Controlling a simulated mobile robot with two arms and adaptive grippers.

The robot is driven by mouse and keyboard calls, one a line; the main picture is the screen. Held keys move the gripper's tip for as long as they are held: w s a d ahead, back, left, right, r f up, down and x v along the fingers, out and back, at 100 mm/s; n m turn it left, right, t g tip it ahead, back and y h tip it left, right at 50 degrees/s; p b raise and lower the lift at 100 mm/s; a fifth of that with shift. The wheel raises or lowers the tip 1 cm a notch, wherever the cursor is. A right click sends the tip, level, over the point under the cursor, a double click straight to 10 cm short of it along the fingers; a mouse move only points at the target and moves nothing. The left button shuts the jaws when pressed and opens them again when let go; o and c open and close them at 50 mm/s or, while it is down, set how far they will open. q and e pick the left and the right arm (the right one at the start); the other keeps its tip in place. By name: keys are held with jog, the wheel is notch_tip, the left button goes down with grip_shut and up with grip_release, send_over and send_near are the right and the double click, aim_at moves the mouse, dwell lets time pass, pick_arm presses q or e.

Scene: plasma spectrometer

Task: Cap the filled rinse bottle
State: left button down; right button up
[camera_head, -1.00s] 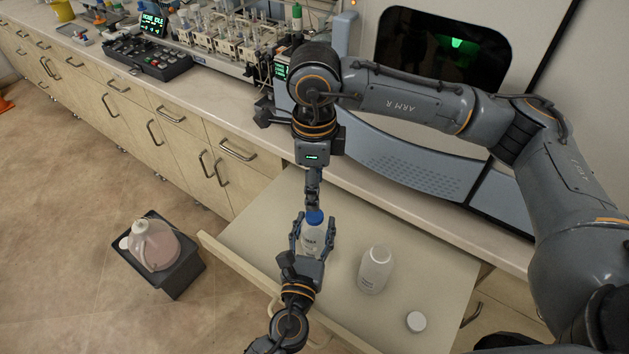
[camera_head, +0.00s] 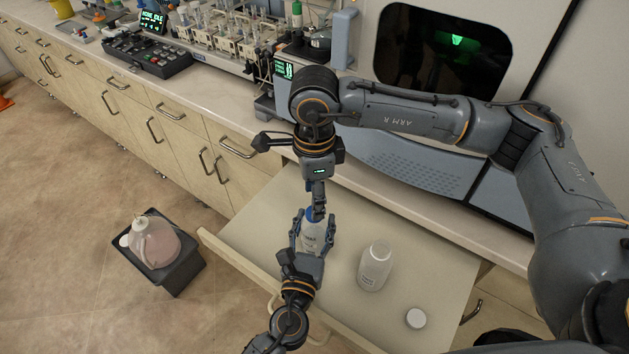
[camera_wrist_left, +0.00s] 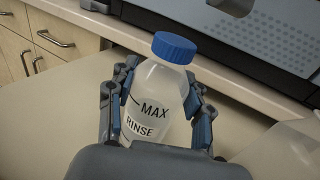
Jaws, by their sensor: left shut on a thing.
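The rinse bottle (camera_wrist_left: 156,97) is clear with MAX and RINSE printed on it, and looks nearly upright. A blue cap (camera_wrist_left: 175,47) sits on its neck; whether it is screwed tight cannot be told. My left gripper (camera_head: 312,232) is shut around the bottle's sides, over the pull-out shelf. The wrist view shows its fingers on both sides of the bottle. My right gripper (camera_head: 318,204) points down above the cap and partly hides it in the head view. Nothing touches the cap in the wrist view. The right fingers are too small and overlapped to read.
A white bottle (camera_head: 375,267) and a loose white lid (camera_head: 416,318) stand on the pull-out shelf (camera_head: 260,225) to the right. A jug (camera_head: 155,242) sits in a dark bin (camera_head: 180,272) on the floor. The spectrometer (camera_head: 400,165) and counter lie behind. The shelf's left part is clear.

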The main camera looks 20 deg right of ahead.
jog(key=shift+f, duration=2)
jog(key=shift+c, duration=0.2)
grip_shut()
jog(key=shift+m, duration=1)
jog(key=shift+o, duration=0.9)
grip_release()
jog(key=shift+r, duration=0.1)
notch_tip(320, 180, up, 12)
